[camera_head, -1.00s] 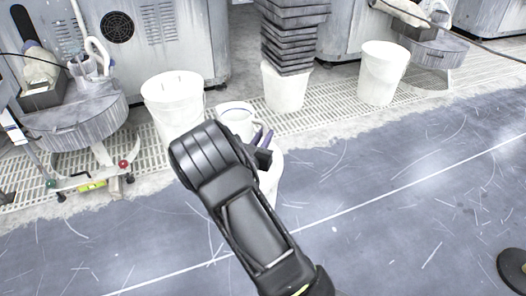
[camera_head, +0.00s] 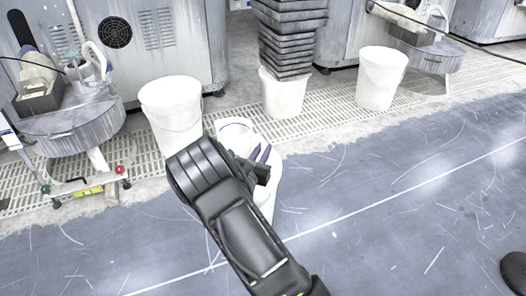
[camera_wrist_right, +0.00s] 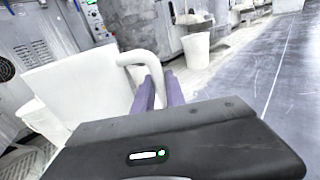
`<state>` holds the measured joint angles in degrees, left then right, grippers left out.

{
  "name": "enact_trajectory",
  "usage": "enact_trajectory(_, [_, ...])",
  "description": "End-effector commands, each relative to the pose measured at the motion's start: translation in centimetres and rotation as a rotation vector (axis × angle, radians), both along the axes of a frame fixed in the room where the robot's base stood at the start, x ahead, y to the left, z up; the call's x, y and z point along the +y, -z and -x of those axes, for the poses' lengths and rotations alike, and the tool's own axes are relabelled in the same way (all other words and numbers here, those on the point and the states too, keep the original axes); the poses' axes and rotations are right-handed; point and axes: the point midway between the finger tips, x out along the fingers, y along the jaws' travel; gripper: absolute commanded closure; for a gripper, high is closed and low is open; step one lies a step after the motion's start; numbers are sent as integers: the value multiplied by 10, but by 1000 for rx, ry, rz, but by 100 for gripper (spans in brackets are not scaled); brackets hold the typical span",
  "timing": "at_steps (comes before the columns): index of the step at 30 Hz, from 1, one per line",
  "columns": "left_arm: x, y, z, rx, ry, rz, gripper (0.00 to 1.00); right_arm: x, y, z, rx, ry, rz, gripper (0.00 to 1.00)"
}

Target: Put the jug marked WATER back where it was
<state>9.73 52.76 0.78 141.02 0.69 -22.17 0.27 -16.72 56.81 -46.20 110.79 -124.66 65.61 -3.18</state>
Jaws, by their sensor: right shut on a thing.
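A white jug (camera_head: 236,130) with a blue line at its rim is held by my right gripper (camera_head: 262,166), beyond the dark wrist. In the right wrist view the jug (camera_wrist_right: 88,88) fills the left side, and its curved handle (camera_wrist_right: 140,58) meets the purple fingertips (camera_wrist_right: 160,92), which are shut on it. No WATER marking shows on the faces in view. My left gripper is not in view.
White buckets stand along the grating: one at left (camera_head: 171,112), one under a dark stack of trays (camera_head: 283,95) and one at right (camera_head: 381,78). A round grey platen stand (camera_head: 70,128) is at left. Grey machines line the back. The blue floor in front is mostly clear.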

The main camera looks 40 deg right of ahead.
Motion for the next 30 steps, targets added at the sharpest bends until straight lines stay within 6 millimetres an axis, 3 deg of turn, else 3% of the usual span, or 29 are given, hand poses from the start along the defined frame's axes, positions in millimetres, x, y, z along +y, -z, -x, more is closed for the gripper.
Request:
enact_trajectory(2, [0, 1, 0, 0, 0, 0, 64, 0, 2, 0, -4, 0, 3, 100])
enact_trajectory(3, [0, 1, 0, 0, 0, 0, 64, 0, 2, 0, 0, 0, 0, 81])
enact_trajectory(10, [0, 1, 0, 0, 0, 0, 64, 0, 2, 0, 0, 0, -1, 63])
enact_trajectory(21, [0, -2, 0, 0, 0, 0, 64, 2, -2, 1, 1, -1, 0, 63])
enact_trajectory(30, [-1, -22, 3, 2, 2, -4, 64, 44, -4, 22, 5, -3, -2, 63])
